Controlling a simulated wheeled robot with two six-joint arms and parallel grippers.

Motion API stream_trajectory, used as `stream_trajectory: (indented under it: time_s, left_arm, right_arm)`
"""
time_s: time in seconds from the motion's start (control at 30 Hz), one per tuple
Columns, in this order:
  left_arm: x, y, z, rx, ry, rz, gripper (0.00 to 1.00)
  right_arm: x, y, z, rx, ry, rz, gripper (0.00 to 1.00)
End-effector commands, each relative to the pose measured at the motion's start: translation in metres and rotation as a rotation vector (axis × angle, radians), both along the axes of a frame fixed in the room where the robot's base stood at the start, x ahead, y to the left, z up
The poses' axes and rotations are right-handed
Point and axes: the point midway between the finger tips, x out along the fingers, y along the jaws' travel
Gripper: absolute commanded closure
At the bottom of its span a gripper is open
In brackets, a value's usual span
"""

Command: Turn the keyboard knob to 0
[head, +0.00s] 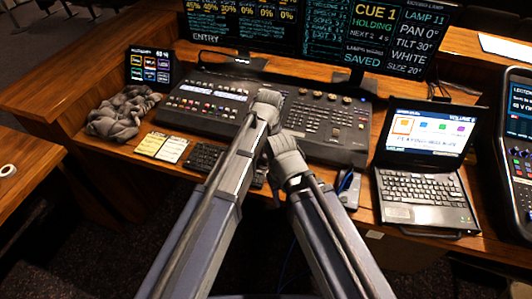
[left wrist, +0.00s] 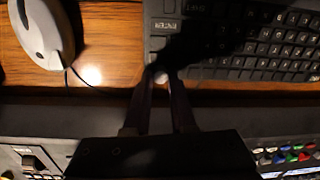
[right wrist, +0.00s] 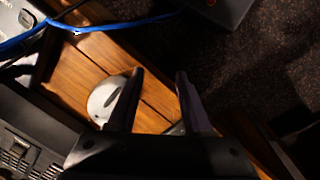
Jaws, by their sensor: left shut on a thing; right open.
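The dark keyboard (head: 205,157) lies on the wooden desk in front of the mixing console, partly hidden by my arms in the head view. In the left wrist view the keyboard (left wrist: 270,45) fills the upper right. Its small pale knob (left wrist: 161,77) is at the keyboard's corner, between the tips of my left gripper (left wrist: 161,84), which is shut on it. The knob's pointer and scale are too dark to read. My right gripper (right wrist: 158,75) is open and empty, above the desk's front edge.
A white mouse (left wrist: 42,30) is close by the knob; it also shows in the right wrist view (right wrist: 106,97). A blue cable (right wrist: 95,27) crosses there.

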Motion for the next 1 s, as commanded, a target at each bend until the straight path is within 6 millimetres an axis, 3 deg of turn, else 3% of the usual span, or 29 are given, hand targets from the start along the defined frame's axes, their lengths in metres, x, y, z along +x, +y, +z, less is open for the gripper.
stream_trajectory:
  time_s: [0.73,0.77,1.0]
  left_arm:
    - [0.0001,0.0,-0.0001,0.0,0.0,0.075,1.0]
    - [0.0001,0.0,-0.0001,0.0,0.0,0.075,0.73]
    - [0.0001,0.0001,0.0,0.0,0.0,0.074,0.46]
  right_arm:
    - [0.0,0.0,0.0,0.0,0.0,0.0,0.5]
    - [0.0,0.0,0.0,0.0,0.0,0.0,0.5]
    - [0.0,0.0,0.0,0.0,0.0,0.0,0.5]
